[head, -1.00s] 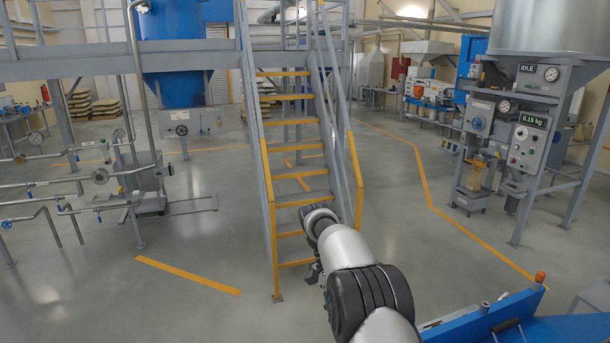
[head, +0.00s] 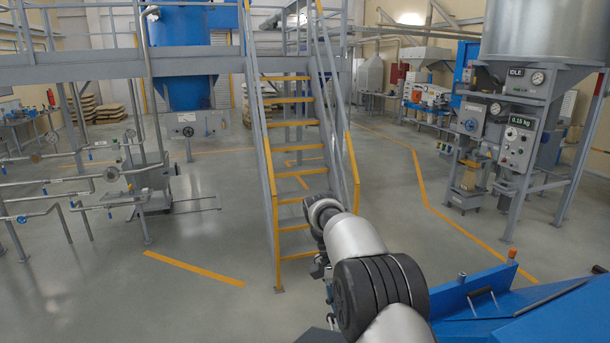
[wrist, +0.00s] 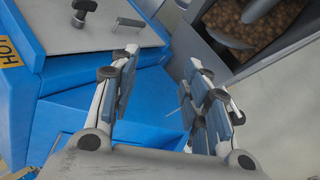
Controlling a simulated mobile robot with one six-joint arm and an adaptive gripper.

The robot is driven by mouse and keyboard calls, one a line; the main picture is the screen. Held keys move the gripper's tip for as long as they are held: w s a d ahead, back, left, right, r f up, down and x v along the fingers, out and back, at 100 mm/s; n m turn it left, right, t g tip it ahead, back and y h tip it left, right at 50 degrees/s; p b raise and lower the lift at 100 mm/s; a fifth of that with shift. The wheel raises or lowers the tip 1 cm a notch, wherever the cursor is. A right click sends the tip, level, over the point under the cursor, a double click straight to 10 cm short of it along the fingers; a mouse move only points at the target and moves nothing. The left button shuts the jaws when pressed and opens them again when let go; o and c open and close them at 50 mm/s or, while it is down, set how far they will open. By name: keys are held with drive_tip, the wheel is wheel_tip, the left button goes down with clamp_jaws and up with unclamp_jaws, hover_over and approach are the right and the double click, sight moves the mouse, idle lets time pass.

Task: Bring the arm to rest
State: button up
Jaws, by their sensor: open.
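My arm reaches forward from the bottom of the head view, with its wrist in front of the stairs. In the wrist view my gripper (wrist: 160,95) is open, with its two fingers apart and nothing between them. Behind the fingers is a blue machine housing (wrist: 75,75) with a grey top plate that carries a black knob and a handle. At the upper right of the wrist view is a bin (wrist: 185,35) with brown granular material inside. In the head view my gripper's fingers are hidden behind the arm.
A steel staircase (head: 303,200) with yellow-edged treads stands ahead. Pipes with valves (head: 110,174) are at the left. A silo machine (head: 520,130) showing "IDLE" and "0.15 kg" stands at the right. A blue machine (head: 520,295) fills the lower right.

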drive_tip(key=s+d+f+n+t+y+b, duration=0.25)
drive_tip(key=s+n+t+b, duration=0.35)
drive_tip(key=s+b, duration=1.05)
drive_tip(key=s+d+f+n+t+b, duration=0.1)
drive_tip(key=s+f+n+t+b, duration=0.2)
drive_tip(key=s+f+b, duration=0.8)
wheel_tip(320, 180, down, 4)
drive_tip(key=shift+s+f+t+y+b, duration=0.3)
drive_tip(key=shift+s+t, duration=0.2)
drive_tip(key=shift+s, duration=0.3)
